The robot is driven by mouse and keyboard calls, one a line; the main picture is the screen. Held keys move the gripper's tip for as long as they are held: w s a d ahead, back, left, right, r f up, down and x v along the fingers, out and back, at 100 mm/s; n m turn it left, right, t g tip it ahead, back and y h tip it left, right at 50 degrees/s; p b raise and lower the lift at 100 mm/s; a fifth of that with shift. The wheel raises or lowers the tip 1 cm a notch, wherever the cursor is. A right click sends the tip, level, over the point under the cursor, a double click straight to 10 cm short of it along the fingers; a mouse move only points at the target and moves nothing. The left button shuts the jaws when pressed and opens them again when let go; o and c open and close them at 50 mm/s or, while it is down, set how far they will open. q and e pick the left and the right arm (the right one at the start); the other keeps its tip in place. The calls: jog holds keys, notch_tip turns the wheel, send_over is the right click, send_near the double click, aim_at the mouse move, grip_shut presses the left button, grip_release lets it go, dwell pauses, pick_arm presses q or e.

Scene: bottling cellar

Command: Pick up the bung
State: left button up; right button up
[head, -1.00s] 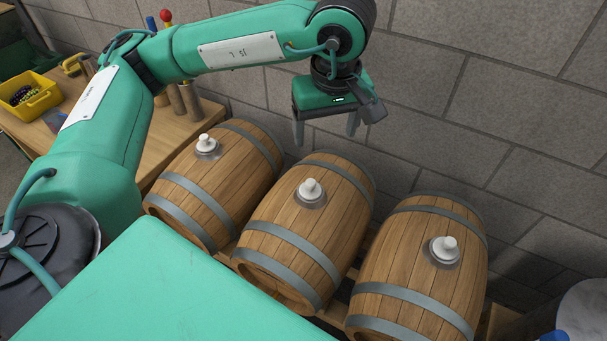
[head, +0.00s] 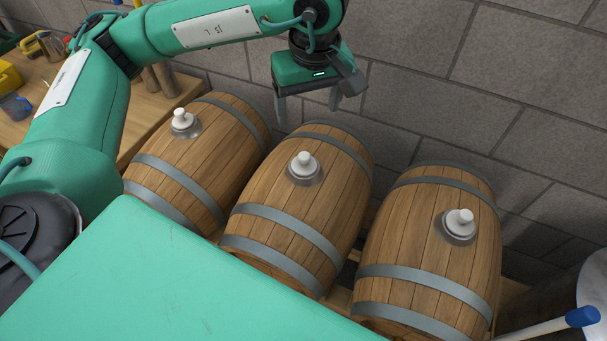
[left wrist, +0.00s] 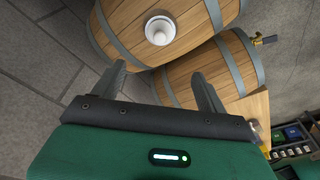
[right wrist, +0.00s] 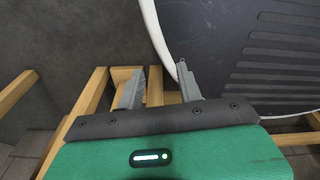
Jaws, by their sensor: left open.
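Three white bungs sit upright in grey rings on top of three wooden barrels: the left bung (head: 182,119), the middle bung (head: 304,164) and the right bung (head: 460,222). My left gripper (head: 307,114) points down with fingers apart, behind and above the middle bung in the head view. It is empty and touches no bung. The left wrist view shows one bung (left wrist: 160,30) beyond the open fingertips (left wrist: 158,76); I cannot tell for certain which one. My right gripper (right wrist: 160,70) shows only in the right wrist view, fingers apart and nothing between them.
The left barrel (head: 215,160), middle barrel (head: 325,200) and right barrel (head: 425,240) lie side by side before a block wall (head: 430,90). A wooden bench (head: 150,125) stands at left. A blue-tipped handle (head: 580,317) is at lower right. A dark, white-rimmed round surface (right wrist: 240,50) is close to my right gripper.

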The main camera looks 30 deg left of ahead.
aim_at(304, 156)
pick_arm(q)
jog(key=f, duration=1)
jog(key=shift+w+a+f, duration=0.35)
jog(key=shift+w+f, duration=0.05)
jog(key=shift+a+f, duration=0.1)
jog(key=shift+f, duration=0.2)
jog(key=f, duration=0.1)
jog(key=f+p, duration=0.1)
jog(key=f, duration=0.2)
jog(key=shift+w+a+f+p, duration=0.2)
jog(key=shift+w+a+p, duration=0.1)
jog(key=shift+w+p, duration=0.1)
pick_arm(e)
jog(key=shift+s+d+f, duration=0.1)
jog(key=shift+s+f, duration=0.1)
jog(key=shift+s, duration=0.45)
jog(key=shift+s+d+f, duration=0.1)
jog(key=shift+s+f, duration=0.05)
jog(key=shift+s, duration=0.45)
pick_arm(q)
jog(key=shift+c, duration=0.4)
jog(key=c, duration=1)
